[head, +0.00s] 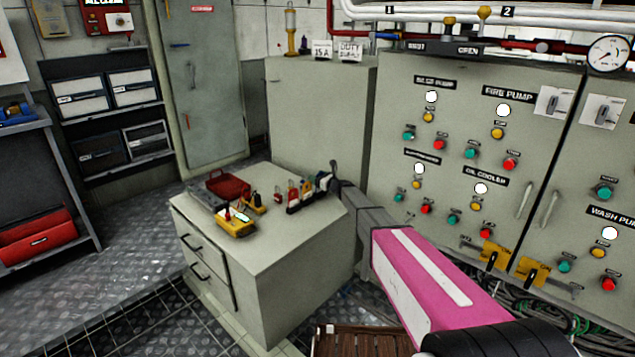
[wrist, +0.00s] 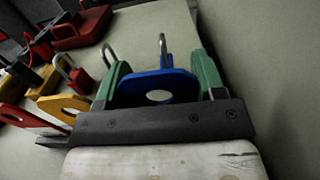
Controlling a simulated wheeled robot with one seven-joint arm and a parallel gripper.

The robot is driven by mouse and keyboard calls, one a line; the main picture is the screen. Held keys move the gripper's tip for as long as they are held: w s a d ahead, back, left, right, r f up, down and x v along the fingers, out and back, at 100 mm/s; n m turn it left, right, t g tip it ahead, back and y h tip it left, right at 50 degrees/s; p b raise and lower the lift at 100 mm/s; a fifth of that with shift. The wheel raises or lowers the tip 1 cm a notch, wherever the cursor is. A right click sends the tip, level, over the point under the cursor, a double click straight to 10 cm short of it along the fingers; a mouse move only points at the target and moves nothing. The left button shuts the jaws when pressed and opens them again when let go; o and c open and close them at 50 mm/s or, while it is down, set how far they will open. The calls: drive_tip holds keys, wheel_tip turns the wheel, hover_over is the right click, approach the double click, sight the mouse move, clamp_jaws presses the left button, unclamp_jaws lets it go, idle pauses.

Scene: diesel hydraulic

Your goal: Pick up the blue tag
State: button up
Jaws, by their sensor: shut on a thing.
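The blue tag (wrist: 150,88), a plate with an oval hole, is in the wrist view between the two green fingers of my gripper (wrist: 158,80). The fingers are shut on it. In the head view my gripper (head: 332,178) is over the right part of the cabinet top, at the end of the row of coloured tags. The blue tag is too small to make out there. A yellow tag (wrist: 62,106) and a red tag (wrist: 12,115) stand to its left in the wrist view. A metal shackle with a blue body (wrist: 167,62) shows behind the blue tag. I cannot tell whether the tag touches its rack.
The grey cabinet top (head: 290,230) has free room at the front. A red case (head: 228,183) and a yellow device (head: 236,224) lie at its left. A control panel (head: 450,120) with knobs rises on the right. A taller grey cabinet (head: 318,115) stands behind.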

drive_tip(key=s+a+r, duration=0.6)
drive_tip(key=a+r, duration=0.3)
drive_tip(key=shift+s+a+r, duration=0.2)
drive_tip(key=shift+a+r, duration=0.15)
drive_tip(key=shift+r, duration=0.05)
